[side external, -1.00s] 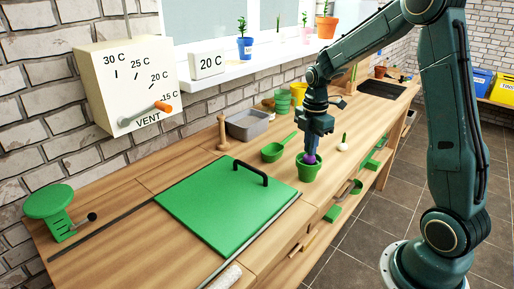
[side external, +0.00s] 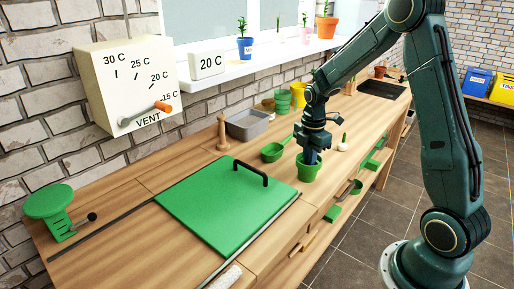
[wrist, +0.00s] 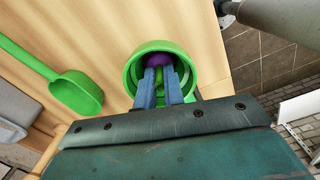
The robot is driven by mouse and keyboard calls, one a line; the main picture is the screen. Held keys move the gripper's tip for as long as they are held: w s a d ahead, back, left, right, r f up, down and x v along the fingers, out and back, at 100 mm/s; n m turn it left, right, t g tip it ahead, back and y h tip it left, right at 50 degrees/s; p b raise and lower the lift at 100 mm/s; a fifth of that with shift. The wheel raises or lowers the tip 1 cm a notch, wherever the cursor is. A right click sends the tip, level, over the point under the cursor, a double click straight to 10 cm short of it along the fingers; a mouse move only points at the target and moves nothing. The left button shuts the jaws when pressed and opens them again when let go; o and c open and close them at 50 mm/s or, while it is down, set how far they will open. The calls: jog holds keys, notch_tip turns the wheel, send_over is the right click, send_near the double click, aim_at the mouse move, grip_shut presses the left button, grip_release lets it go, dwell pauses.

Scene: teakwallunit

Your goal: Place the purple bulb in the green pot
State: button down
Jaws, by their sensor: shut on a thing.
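The green pot (side external: 308,171) stands on the wooden bench, to the right of the green lid with the black handle. It also shows in the wrist view (wrist: 131,74), where I look down into it. My gripper (side external: 309,158) points down into the pot's mouth, and its blue fingers (wrist: 161,76) reach inside the rim. They are shut on the purple bulb (wrist: 158,60), which has a green part between the fingers. The bulb is inside the pot in the wrist view; in the side view it is hidden by the pot and fingers. I cannot tell whether it touches the pot's bottom.
A green scoop (side external: 272,152) lies left of the pot, with a grey tray (side external: 248,125) behind it. A white bulb with a green shoot (side external: 343,144) sits to the right. The green lid (side external: 225,205) covers the bench at left. The bench's front edge is close to the pot.

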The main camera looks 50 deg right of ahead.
jog(key=shift+f, duration=0.1)
jog(key=c, duration=1.8)
grip_release()
notch_tip(320, 180, up, 11)
jog(key=shift+f, duration=0.1)
jog(key=shift+r, duration=0.75)
